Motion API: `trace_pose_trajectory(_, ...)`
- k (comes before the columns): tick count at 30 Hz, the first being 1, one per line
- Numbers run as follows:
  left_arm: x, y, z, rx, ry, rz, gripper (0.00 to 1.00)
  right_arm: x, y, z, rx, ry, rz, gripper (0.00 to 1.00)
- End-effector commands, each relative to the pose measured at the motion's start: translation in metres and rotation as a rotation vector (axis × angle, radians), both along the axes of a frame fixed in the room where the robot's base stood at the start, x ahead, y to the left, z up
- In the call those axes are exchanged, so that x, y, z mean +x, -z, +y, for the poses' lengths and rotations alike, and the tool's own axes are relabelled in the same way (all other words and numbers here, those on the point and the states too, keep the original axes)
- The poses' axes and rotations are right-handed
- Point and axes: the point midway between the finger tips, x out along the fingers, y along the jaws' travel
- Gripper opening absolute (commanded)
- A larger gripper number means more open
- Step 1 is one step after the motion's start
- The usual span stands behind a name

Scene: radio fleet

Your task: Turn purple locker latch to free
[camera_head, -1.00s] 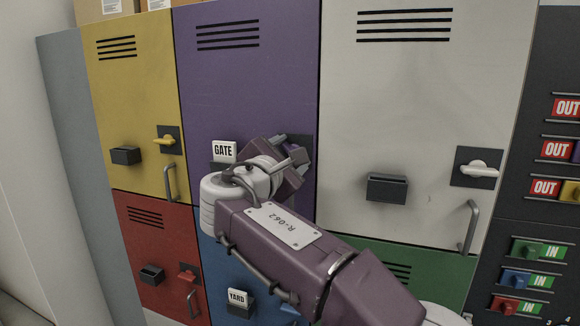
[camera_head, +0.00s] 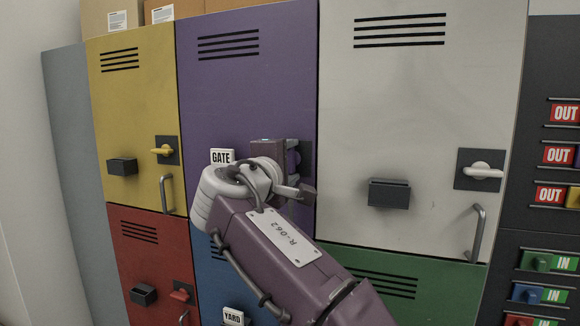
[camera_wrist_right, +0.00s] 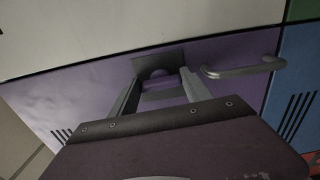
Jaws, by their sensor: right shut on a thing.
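The purple locker (camera_head: 250,90) stands in the middle of the head view. Its latch sits on a dark plate (camera_head: 307,158) at the door's right edge, mostly hidden behind my right gripper (camera_head: 297,168). In the right wrist view the purple latch (camera_wrist_right: 163,95) lies between the two fingers of my right gripper (camera_wrist_right: 160,92), in front of the dark plate (camera_wrist_right: 172,58). The gripper is shut on the latch. How far the latch is turned is hard to tell. My left gripper is not in view.
A grey bar handle (camera_wrist_right: 245,70) is close beside the latch in the wrist view. A GATE card (camera_head: 222,157) is on the purple door. Yellow (camera_head: 130,90), white (camera_head: 410,110), red, blue and green lockers surround it. An IN/OUT board (camera_head: 550,180) is at right.

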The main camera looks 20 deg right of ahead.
Motion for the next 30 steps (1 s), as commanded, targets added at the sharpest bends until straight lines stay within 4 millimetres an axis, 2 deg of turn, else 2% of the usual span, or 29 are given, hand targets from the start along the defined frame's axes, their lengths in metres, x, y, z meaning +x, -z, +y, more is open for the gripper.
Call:
trace_pose_trajectory(20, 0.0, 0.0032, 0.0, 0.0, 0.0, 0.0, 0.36, 0.0001, 0.0011, 0.0002, 0.05, -0.001, -0.03, 0.16)
trace_pose_trajectory(21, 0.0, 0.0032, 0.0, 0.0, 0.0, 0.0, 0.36, 0.0001, 0.0011, 0.0002, 0.05, -0.001, -0.03, 0.62)
trace_pose_trajectory(23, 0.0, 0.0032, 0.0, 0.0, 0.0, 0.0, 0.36, 0.0001, 0.001, 0.0002, 0.048, 0.0, -0.03, 0.78)
trace_pose_trajectory(30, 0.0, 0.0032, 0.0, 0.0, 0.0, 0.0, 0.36, 0.0, 0.0006, 0.0001, 0.047, 0.0, -0.031, 0.78)
